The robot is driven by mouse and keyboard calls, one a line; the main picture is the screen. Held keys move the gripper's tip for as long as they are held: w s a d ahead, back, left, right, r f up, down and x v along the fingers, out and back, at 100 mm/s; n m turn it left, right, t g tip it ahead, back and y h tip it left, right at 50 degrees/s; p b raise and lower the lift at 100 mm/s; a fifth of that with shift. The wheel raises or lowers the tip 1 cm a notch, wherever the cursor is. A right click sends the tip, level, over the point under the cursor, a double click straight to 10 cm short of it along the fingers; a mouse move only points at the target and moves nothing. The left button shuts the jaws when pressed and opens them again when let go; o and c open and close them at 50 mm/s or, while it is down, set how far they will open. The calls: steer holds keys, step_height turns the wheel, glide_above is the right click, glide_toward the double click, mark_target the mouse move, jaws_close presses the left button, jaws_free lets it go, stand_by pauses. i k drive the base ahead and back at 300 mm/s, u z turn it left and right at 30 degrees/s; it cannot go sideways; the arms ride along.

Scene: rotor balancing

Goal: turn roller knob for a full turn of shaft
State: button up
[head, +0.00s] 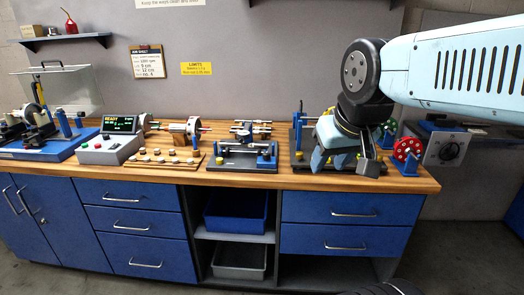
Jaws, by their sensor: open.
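My gripper (345,163) hangs at the right part of the bench, pointing down, with its fingers apart and nothing seen between them. It hides much of a dark stand with blue posts (299,132). A small yellow knob (299,156) shows at that stand's front left, left of my gripper. I cannot tell which part is the roller knob.
A red wheel (407,150) on a blue stand is close to the right of my gripper. A control box with a display (112,143), a wooden peg board (160,160) and a blue machine (40,148) stand further left. The wooden bench front strip is mostly clear.

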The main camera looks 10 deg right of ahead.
mark_target(266, 155)
steer(key=z, duration=0.05)
steer(key=i, duration=0.95)
steer(key=u, duration=0.1)
